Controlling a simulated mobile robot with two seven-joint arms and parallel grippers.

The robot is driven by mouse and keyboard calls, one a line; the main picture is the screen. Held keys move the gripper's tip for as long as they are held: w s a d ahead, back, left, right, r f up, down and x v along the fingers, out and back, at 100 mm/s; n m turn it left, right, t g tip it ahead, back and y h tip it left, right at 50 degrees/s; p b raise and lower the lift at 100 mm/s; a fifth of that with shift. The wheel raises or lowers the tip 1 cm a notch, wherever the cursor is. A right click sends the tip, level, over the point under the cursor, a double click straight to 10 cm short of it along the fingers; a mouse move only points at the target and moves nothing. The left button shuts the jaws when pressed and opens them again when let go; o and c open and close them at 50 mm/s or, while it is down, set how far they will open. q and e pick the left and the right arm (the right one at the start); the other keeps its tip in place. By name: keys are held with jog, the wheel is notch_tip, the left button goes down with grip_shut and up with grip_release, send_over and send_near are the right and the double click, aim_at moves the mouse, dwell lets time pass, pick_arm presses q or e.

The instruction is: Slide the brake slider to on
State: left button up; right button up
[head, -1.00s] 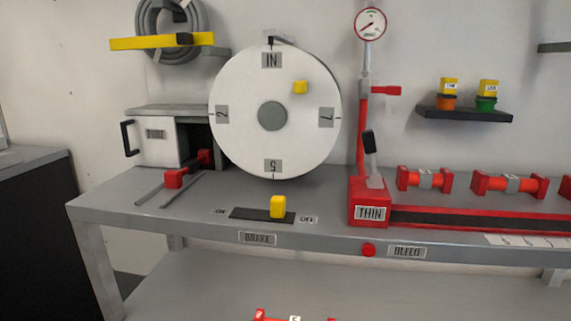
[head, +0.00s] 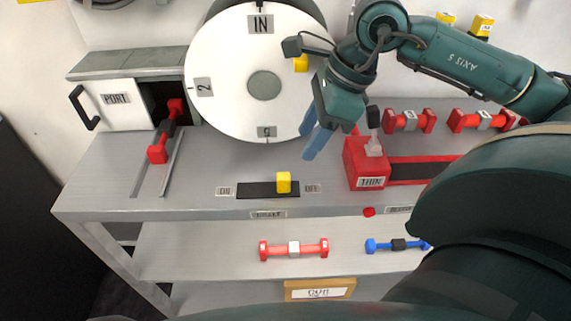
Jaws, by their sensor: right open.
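The brake slider is a yellow block (head: 284,182) on a black track (head: 255,190) in the tabletop, in the head view. It sits towards the right end of the track, by the OFF label (head: 312,188). The ON label (head: 224,191) is at the left end. My right gripper (head: 311,142) has blue fingers, is open and empty, and hangs above the table, up and to the right of the slider, apart from it. It covers part of the white dial's right edge. My left gripper is not in view.
A white dial (head: 225,115) with a yellow knob stands behind the slider. A red THIN block (head: 368,165) stands to the right. A PORT box (head: 115,100) and a red-ended piece (head: 158,153) on rails are at left. The tabletop around the slider is clear.

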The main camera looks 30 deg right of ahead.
aim_at(284, 176)
jog(key=x, duration=1)
jog(key=shift+a, duration=0.1)
grip_shut()
